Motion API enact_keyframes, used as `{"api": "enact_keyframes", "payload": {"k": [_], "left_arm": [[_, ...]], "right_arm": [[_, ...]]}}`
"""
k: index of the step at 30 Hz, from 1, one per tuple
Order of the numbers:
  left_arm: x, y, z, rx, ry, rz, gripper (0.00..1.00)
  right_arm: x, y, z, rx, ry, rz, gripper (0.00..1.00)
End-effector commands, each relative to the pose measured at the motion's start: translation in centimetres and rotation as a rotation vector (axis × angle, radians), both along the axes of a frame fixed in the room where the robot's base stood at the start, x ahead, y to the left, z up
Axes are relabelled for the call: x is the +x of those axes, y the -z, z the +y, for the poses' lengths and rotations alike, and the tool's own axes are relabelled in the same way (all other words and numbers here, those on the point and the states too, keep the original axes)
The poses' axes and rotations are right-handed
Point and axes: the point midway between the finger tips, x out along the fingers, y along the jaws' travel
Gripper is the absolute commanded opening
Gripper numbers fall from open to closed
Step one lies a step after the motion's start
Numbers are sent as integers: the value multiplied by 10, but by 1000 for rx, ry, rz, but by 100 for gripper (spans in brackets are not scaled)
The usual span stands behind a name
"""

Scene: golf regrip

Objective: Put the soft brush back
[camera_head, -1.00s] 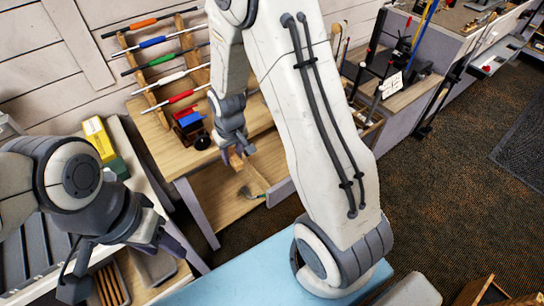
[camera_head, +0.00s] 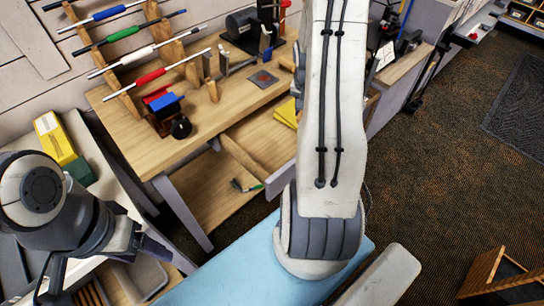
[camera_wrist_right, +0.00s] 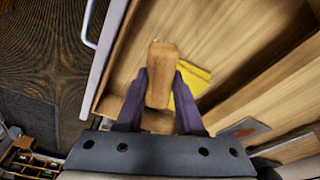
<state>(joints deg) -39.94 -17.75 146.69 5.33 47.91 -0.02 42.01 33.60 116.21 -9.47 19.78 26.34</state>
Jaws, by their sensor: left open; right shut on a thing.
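The soft brush, seen as a plain wooden block (camera_wrist_right: 161,75), is held between the fingers of my right gripper (camera_wrist_right: 162,80) in the right wrist view. Its bristles do not show. The gripper is above a wooden drawer (camera_wrist_right: 190,30) with a yellow cloth (camera_wrist_right: 192,88) partly behind the block. In the head view my right arm hides the block and most of the gripper. My left gripper (camera_head: 168,252) is open and empty at the lower left, over the side bench.
The workbench (camera_head: 140,150) carries a rack of clubs (camera_head: 150,48), a red and blue block holder (camera_head: 165,108) and a vise (camera_head: 243,25). A light blue surface (camera_head: 262,262) is clear in front.

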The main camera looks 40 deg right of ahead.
Motion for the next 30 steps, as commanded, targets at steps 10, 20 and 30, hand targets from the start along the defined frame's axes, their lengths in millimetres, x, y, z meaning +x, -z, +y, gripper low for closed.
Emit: {"api": "enact_keyframes", "payload": {"k": [10, 20, 30], "left_arm": [[0, 8, 0, -1, 0, -1, 67], [0, 23, 0, -1, 0, -1, 67], [0, 37, 0, -1, 0, -1, 67]], "right_arm": [[9, 33, 26, -1, 46, 3, 0], [38, 72, 85, -2, 45, 0, 0], [42, 107, 93, -2, 52, 0, 0]]}}
